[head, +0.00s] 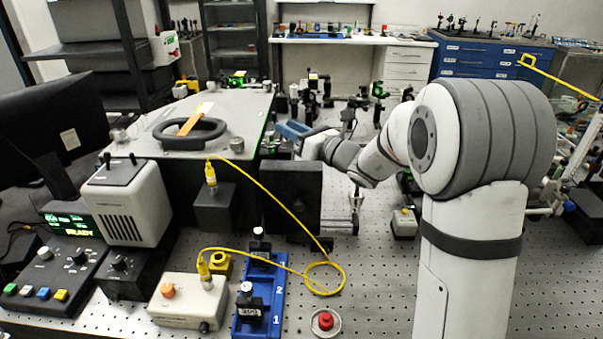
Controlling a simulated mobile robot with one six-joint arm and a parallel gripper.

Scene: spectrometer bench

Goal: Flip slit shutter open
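My arm reaches from the right to the far edge of the bench. My gripper (298,133) is at its end, small and partly hidden near the right corner of the large grey-lidded housing (240,105). A blue part shows at the gripper, but I cannot tell whether its fingers are open or shut, or on anything. I cannot make out the slit shutter clearly. A black box (290,190) stands in front of the gripper and may hide part of that area.
A yellow cable (268,192) loops from the housing's front to a beige box (188,302). A blue rack (262,290), a red button (325,321) and a control panel reading READY (75,225) stand in front. Perforated bench (375,285) is bare at centre right.

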